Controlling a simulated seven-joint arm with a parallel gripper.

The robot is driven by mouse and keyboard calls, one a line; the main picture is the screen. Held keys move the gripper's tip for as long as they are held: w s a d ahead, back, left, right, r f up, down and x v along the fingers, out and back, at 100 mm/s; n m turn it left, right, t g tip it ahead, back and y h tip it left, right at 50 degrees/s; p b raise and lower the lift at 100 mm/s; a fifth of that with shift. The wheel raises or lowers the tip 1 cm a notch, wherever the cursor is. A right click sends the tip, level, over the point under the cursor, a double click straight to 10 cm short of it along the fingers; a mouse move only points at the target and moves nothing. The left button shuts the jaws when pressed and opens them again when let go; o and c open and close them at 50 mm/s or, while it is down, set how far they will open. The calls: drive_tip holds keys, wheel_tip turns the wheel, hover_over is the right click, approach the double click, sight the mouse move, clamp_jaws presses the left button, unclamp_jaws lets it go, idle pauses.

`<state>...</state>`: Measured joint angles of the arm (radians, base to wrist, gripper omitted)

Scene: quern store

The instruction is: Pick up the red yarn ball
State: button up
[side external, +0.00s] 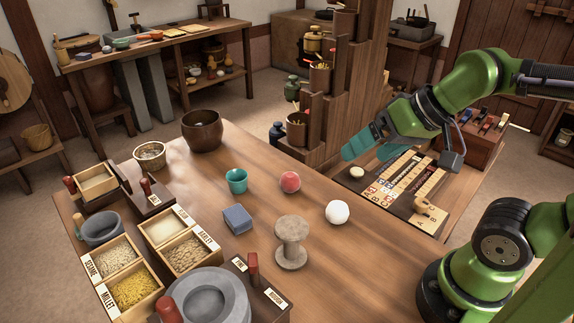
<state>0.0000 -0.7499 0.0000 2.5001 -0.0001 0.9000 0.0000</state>
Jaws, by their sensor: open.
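The red yarn ball (290,182) sits on the wooden table, right of a teal cup and up and left of a white ball (338,212). My gripper (352,152) is in the air to the right of and above the red ball, apart from it. Its teal fingers point left and down, and it is open with nothing visible between the fingers. The red ball is fully in view.
A teal cup (236,181), a blue block (238,219) and a wooden spool (292,242) stand near the ball. A dark brown bowl (202,130) is at the back. Grain boxes (188,253) and a stone quern (208,297) fill the front left. A lettered board (400,187) lies right.

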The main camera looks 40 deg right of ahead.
drive_tip(key=n+g, duration=0.4)
drive_tip(key=n, duration=0.5)
approach(293, 176)
drive_tip(key=shift+h, duration=0.4)
drive_tip(key=x, duration=0.3)
drive_tip(key=w+x, duration=0.1)
drive_tip(key=x, duration=0.2)
drive_tip(key=shift+a, duration=0.25)
drive_tip(key=x, duration=0.4)
drive_tip(key=shift+s+f, duration=0.3)
drive_tip(key=shift+s, duration=0.05)
drive_tip(key=shift+w+a+f+m, duration=0.15)
drive_tip(key=shift+f+m, duration=0.15)
drive_tip(key=shift+f, duration=0.15)
